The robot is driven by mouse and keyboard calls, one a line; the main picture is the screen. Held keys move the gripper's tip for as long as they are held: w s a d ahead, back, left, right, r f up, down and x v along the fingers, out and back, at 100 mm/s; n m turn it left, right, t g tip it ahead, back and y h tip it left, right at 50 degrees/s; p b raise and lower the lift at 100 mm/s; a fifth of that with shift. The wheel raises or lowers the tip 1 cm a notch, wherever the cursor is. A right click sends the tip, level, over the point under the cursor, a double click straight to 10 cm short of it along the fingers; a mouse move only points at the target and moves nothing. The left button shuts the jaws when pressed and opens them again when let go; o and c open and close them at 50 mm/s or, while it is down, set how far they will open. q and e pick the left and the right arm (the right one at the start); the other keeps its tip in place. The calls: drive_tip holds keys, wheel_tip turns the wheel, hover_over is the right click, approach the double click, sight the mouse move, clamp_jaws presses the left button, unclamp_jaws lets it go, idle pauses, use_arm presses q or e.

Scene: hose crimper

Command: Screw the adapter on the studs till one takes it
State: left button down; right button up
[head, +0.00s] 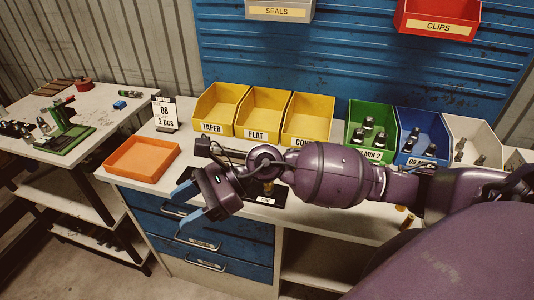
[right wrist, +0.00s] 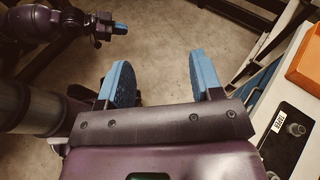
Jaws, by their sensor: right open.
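My right gripper (head: 190,208) is open in the head view, left of the dark stud plate (head: 278,199) and in front of the orange tray. The right wrist view shows its blue fingers (right wrist: 162,82) spread with nothing between them, over the floor. That view also shows the plate (right wrist: 276,152) at right, with a grey stud (right wrist: 295,129) and a label. In the head view my forearm hides much of the plate; a small brass piece (head: 268,187) shows there. I cannot tell which piece is the adapter. My left gripper (right wrist: 112,28) shows small in the wrist view, its opening unclear.
The orange tray (head: 141,174) and a sign reading 08, 2 PCS (head: 165,113) stand left. A brass piece (head: 407,223) stands at the front right. A side table is left.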

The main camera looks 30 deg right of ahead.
drive_tip(key=w+d+f+n+h, duration=0.1)
drive_tip(key=w+d+n+h, duration=0.1)
drive_tip(key=d+h, duration=0.3)
drive_tip(key=w+d+f+n+h, duration=0.1)
drive_tip(key=w+d+n+h, duration=0.2)
drive_tip(key=d, duration=0.7)
drive_tip(key=w+d+f+n+g+h, duration=0.1)
drive_tip(key=w+d+n+h, duration=0.1)
drive_tip(key=d+h, duration=0.5)
drive_tip(key=shift+w+d+f+n+h, duration=0.2)
drive_tip(key=shift+d+n+h, duration=0.1)
drive_tip(key=shift+h, duration=0.1)
drive_tip(key=f, duration=0.3)
drive_tip(key=d+f, duration=0.1)
drive_tip(key=f, duration=0.6)
drive_tip(key=shift+w+d+f+p, duration=0.15)
drive_tip(key=shift+w+f+p, duration=0.15)
drive_tip(key=shift+w+p, duration=0.1)
